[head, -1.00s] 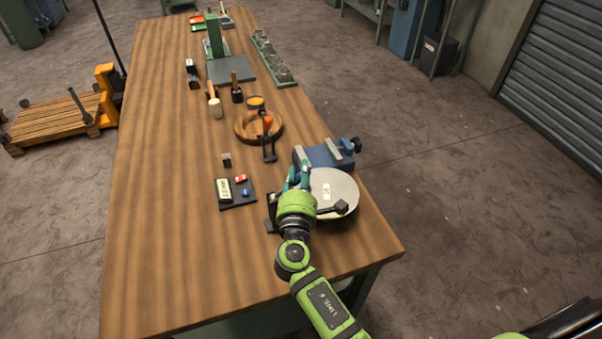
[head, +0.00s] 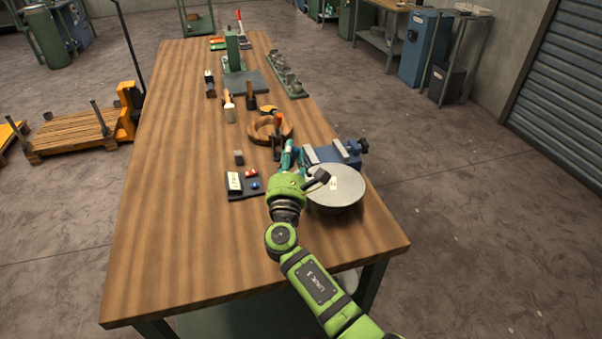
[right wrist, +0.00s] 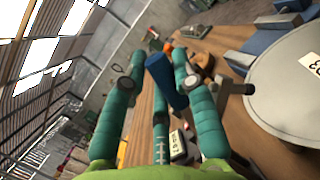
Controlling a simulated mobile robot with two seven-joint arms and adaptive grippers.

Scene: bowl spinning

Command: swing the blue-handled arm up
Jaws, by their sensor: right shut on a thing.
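My right gripper (head: 290,156) is at the left side of the round grey-topped bowl (head: 340,190). In the right wrist view its teal fingers (right wrist: 160,62) are closed around the blue handle (right wrist: 165,82), which stands out between them. The dark arm's end block (head: 319,178) shows just right of my green palm, over the bowl's upper left edge. In the right wrist view a dark bar (right wrist: 238,88) reaches from behind the right finger towards the bowl (right wrist: 292,80). Much of the blue-handled arm is hidden by my gripper. My left gripper is not in view.
A blue vise (head: 332,153) stands just behind the bowl. A dark tray (head: 246,185) with small items lies left of my gripper. A wooden ring (head: 256,132) with an orange-handled tool is farther back. The table's left side is clear.

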